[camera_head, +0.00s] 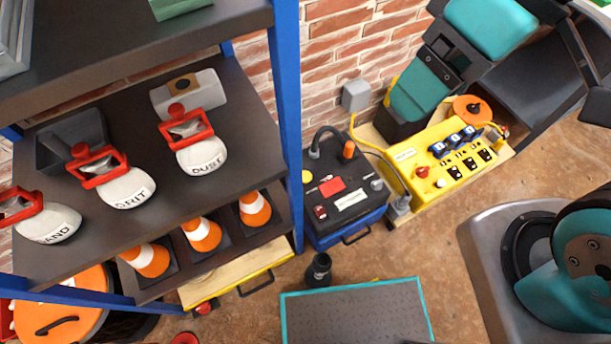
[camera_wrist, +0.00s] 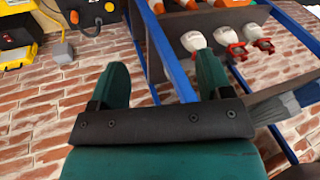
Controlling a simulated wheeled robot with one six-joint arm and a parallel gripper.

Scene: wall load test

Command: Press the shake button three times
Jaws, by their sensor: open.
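A yellow control box (camera_head: 406,172) sits on a wooden board by the brick wall in the head view. Its top carries a red button (camera_head: 421,171), a white button (camera_head: 440,183), a row of blue switches (camera_head: 453,140) and several black modules (camera_head: 470,163). The labels are too small to read, so I cannot tell which is the shake button. In the wrist view, my gripper (camera_wrist: 160,78) is open and empty, its two teal fingers wide apart and touching nothing. Part of a yellow box (camera_wrist: 14,58) shows at that view's upper left.
A black-topped blue case (camera_head: 335,215) stands left of the control box. A blue-framed shelf (camera_head: 290,110) with several white bags (camera_head: 203,157) and orange cones (camera_head: 202,234) fills the left. An orange disc (camera_head: 472,108) lies behind the box. Some brown floor (camera_head: 425,250) is clear in front.

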